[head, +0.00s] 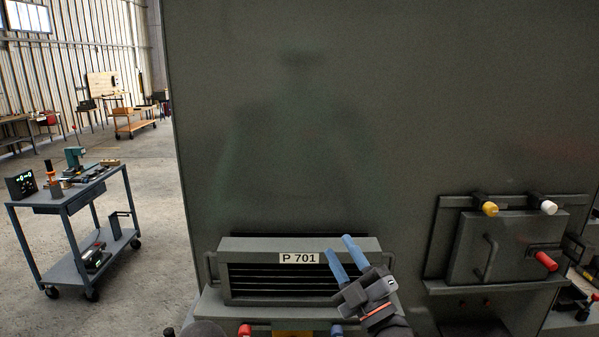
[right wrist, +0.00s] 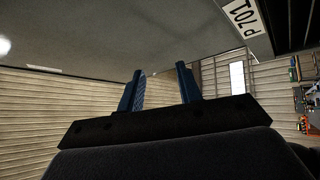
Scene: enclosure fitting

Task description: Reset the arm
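My right gripper (head: 346,262) has blue fingers and is in front of the slatted unit labelled P 701 (head: 299,258), at its right side. Its fingers are apart with nothing between them. In the right wrist view the two blue fingers (right wrist: 160,92) are also spread and empty, and the P 701 label shows at the upper right. My left gripper is not seen in the head view; a dark rounded shape shows at the bottom edge, too little to identify.
A large grey enclosure wall (head: 300,130) fills most of the head view. At right a panel (head: 505,245) carries yellow, white and red-ended handles. A wheeled cart (head: 72,205) with tools stands at left on open floor. Red and blue knobs sit below the slatted unit.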

